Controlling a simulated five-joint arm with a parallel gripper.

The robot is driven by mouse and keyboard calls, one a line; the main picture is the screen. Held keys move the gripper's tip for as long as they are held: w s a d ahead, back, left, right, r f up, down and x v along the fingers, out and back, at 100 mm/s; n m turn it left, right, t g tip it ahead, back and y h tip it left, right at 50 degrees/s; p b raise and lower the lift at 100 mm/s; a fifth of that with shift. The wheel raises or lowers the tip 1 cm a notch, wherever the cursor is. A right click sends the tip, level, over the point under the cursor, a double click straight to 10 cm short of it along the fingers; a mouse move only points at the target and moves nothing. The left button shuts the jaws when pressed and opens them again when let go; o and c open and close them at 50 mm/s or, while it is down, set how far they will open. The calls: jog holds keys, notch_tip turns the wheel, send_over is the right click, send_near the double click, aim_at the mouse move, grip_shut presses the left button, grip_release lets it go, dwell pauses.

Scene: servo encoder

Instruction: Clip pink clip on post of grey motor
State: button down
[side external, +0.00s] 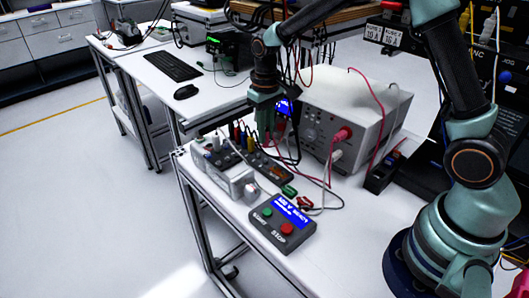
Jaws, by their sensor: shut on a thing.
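My gripper (265,124) points down over the row of coloured leads, near the front of the grey instrument box. It is shut on what looks like the pink clip (280,124), a small pinkish patch at its right side, mostly hidden. The grey motor (230,172) lies on the bench to the lower left of my gripper, with light-coloured posts along its top. My gripper is above and apart from the motor. Which post is which is too small to tell.
A grey instrument box (328,122) with pink and white plugs stands behind. Red clips (305,203) and a green clip (289,190) lie by a dark control box (283,222) with green and red buttons. Loose leads cross the area.

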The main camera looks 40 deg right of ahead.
jog(key=w+a+r, duration=0.2)
jog(key=a+r, duration=0.6)
jog(key=a, duration=0.5)
jog(key=shift+a+f, duration=0.1)
jog(key=shift+f, duration=3.5)
jog(key=shift+f, duration=0.2)
jog(key=c, duration=0.8)
grip_release()
jog(key=shift+o, duration=0.2)
jog(key=shift+r, duration=0.1)
